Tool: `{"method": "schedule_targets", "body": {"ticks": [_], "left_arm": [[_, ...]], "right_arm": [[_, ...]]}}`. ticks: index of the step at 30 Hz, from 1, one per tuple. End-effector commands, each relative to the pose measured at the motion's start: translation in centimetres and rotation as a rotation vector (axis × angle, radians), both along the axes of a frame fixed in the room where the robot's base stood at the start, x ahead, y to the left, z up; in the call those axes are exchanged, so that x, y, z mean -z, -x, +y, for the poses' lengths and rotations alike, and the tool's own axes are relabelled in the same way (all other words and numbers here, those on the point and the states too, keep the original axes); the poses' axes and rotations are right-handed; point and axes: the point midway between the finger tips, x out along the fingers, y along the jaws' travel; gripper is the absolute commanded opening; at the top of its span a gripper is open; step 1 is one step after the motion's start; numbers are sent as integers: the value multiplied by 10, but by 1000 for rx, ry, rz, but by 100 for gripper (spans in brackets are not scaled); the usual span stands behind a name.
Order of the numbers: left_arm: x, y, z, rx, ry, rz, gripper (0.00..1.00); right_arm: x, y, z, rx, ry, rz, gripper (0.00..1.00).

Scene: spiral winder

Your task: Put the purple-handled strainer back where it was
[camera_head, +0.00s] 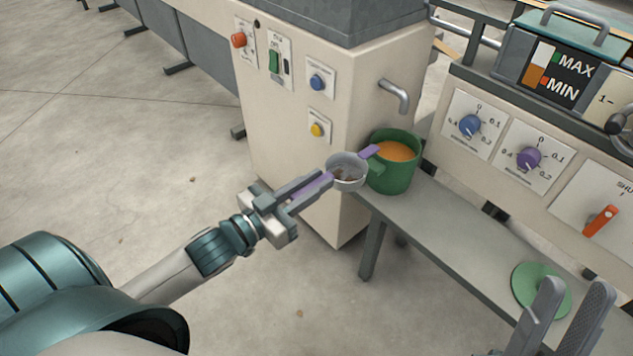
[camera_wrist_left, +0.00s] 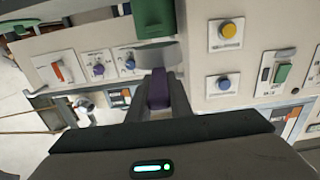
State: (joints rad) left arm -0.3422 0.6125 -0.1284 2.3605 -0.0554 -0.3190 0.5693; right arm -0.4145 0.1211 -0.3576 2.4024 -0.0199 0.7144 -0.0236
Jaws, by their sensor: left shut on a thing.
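The strainer has a grey bowl (camera_head: 345,173) and a purple handle (camera_head: 313,187). My left gripper (camera_head: 310,192) is shut on the purple handle and holds the bowl up beside a green pot (camera_head: 391,176). A purple tab (camera_head: 369,152) on the bowl's far side reaches to the pot's rim; I cannot tell whether it touches. In the left wrist view the handle (camera_wrist_left: 158,92) runs from the jaws to the grey bowl (camera_wrist_left: 158,54), with the green pot (camera_wrist_left: 153,16) beyond. My right gripper (camera_head: 575,290) is open and empty at bottom right.
The pot, with orange content, stands on a grey shelf (camera_head: 450,222) below a metal spout (camera_head: 397,96). A green disc (camera_head: 541,288) lies on the shelf near my right gripper. The cream machine's button panel (camera_head: 317,82) rises behind. Open floor lies left.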

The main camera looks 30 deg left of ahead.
Motion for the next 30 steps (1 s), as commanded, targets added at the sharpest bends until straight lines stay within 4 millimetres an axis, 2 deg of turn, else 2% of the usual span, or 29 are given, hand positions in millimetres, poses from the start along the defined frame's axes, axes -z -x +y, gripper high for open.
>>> {"method": "schedule_targets", "body": {"ticks": [7,13,24,30], "left_arm": [[-2,-4,-3,-24,1,-7,0],[-7,-16,-12,-99,-2,-21,0],[-28,-45,-38,-287,0,-18,0],[-36,-52,-46,-338,2,-5,0]], "right_arm": [[-2,0,-1,2,0,-9,31],[-4,0,-1,2,-1,-16,31],[-3,0,-1,2,1,-12,31],[-1,1,-1,1,2,-5,31]]}}
